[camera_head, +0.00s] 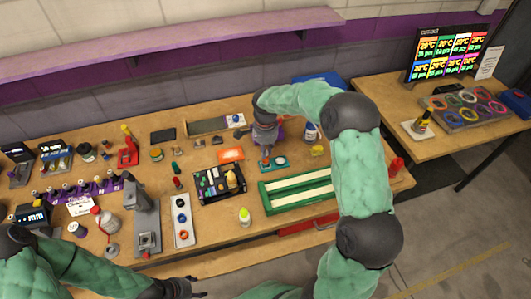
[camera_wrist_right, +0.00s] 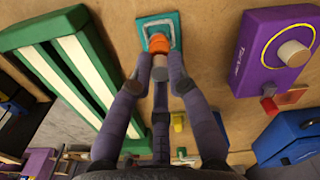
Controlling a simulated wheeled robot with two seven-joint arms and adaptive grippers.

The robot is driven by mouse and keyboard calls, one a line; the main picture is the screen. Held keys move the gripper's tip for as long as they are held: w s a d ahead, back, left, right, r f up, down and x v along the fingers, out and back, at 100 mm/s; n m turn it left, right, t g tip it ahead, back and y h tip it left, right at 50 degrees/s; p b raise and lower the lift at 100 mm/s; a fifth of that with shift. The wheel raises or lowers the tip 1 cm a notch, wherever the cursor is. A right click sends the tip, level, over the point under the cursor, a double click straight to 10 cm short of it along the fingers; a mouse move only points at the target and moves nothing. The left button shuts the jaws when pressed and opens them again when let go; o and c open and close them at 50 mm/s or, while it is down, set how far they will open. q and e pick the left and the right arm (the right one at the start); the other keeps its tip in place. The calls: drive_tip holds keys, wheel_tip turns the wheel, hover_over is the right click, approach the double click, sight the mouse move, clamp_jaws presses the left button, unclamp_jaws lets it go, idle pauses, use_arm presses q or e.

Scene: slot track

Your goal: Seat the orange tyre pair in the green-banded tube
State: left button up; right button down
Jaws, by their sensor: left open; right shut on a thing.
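My right gripper (camera_head: 267,156) points down over a small teal square base (camera_head: 281,162) near the middle of the bench. In the right wrist view the right gripper (camera_wrist_right: 159,66) is shut on a small orange piece (camera_wrist_right: 159,43), which looks like the orange tyre pair. The orange piece is over the teal base (camera_wrist_right: 175,22); I cannot tell whether they touch. A grey round end shows between the fingers. My left gripper (camera_head: 190,287) is open and empty at the front edge of the bench. I cannot make out the green-banded tube for certain.
A green track tray (camera_head: 263,199) with pale strips lies in front of the right gripper. A purple device (camera_wrist_right: 271,48) and blue case (camera_wrist_right: 290,140) stand nearby. A parts tray (camera_head: 205,198), white ring strip (camera_head: 183,238) and grey press (camera_head: 147,220) stand leftward.

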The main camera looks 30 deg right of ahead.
drive_tip(key=s+a+r+p, duration=0.2)
drive_tip(key=s+r, duration=0.9)
drive_tip(key=s, duration=0.3)
drive_tip(key=shift+r+p, duration=0.15)
drive_tip(key=shift+p, duration=0.2)
drive_tip(key=shift+d, duration=0.1)
